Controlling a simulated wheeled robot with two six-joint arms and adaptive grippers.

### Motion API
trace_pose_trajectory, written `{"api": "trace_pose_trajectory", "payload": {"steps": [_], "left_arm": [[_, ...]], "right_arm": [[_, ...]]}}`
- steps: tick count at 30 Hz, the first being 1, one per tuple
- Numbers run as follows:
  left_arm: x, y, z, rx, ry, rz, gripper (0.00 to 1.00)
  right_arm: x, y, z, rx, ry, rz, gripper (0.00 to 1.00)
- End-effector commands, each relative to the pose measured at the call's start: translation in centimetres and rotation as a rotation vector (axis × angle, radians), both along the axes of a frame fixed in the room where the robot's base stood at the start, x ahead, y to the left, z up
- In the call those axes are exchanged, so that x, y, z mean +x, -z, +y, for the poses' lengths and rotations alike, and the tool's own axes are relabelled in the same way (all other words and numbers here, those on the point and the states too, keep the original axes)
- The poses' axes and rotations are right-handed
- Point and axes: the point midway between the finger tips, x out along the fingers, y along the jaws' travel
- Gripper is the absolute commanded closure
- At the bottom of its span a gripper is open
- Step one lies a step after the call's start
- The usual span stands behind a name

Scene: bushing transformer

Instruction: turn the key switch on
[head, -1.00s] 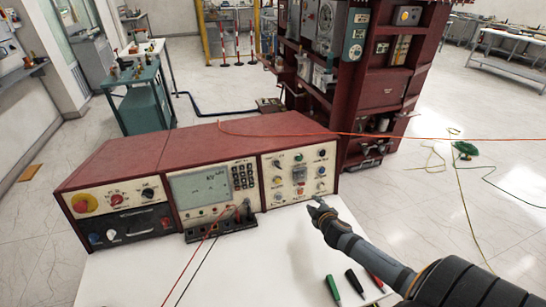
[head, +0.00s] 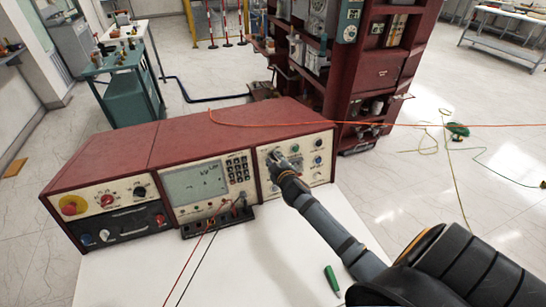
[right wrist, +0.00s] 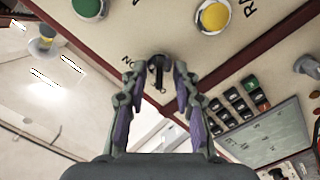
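The control box (head: 190,150) is a long red cabinet with cream front panels on a white table. The key switch (right wrist: 157,68), a dark round lock with a narrow key in it, is on the panel in the right wrist view, beside a printed "ON". My right gripper (head: 276,157) reaches the upper left of the right-hand panel and hides the switch in the head view. In the right wrist view its fingers (right wrist: 160,80) are apart, one on each side of the key, with small gaps visible. My left gripper is not in view.
A green button (right wrist: 88,7) and a yellow button (right wrist: 213,17) are close to the switch. A keypad (head: 238,168) and a screen (head: 196,182) sit on the middle panel. Red and black leads hang in front. A green-handled tool (head: 332,281) lies on the table.

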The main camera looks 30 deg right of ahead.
Motion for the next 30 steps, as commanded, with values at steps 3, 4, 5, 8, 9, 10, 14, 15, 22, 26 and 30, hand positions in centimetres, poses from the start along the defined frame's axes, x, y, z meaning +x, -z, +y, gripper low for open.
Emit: {"api": "trace_pose_trajectory", "payload": {"steps": [3,4,5,8,9,10,14,15,22,26,30], "left_arm": [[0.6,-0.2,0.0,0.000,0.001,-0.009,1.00],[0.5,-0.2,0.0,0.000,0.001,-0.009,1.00],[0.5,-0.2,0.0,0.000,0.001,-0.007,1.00],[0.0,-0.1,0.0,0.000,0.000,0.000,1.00],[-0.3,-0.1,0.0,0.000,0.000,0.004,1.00],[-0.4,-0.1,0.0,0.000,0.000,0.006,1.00],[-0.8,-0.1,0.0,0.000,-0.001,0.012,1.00],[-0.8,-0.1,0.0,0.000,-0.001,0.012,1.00],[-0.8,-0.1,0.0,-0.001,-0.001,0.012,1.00],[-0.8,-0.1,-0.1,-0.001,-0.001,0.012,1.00],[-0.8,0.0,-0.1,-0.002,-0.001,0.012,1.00]], "right_arm": [[0.9,0.2,-0.2,0.000,-0.001,-0.001,0.71],[0.9,0.3,-0.2,-0.001,0.000,0.000,0.71],[1.0,0.3,-0.3,-0.001,-0.001,0.001,0.71],[1.0,0.4,-0.3,-0.001,-0.001,0.001,0.71],[1.0,0.3,-0.3,-0.001,-0.002,0.000,0.71],[1.0,0.3,-0.3,-0.001,-0.002,0.000,0.71],[1.0,0.3,-0.3,-0.001,-0.002,0.000,0.82],[1.0,0.3,-0.3,-0.001,-0.002,0.000,0.87],[1.0,0.3,-0.3,-0.001,-0.002,0.000,1.00],[1.0,0.4,-0.3,0.000,-0.001,0.000,1.00],[1.0,0.4,-0.3,0.016,0.003,-0.003,1.00]]}}
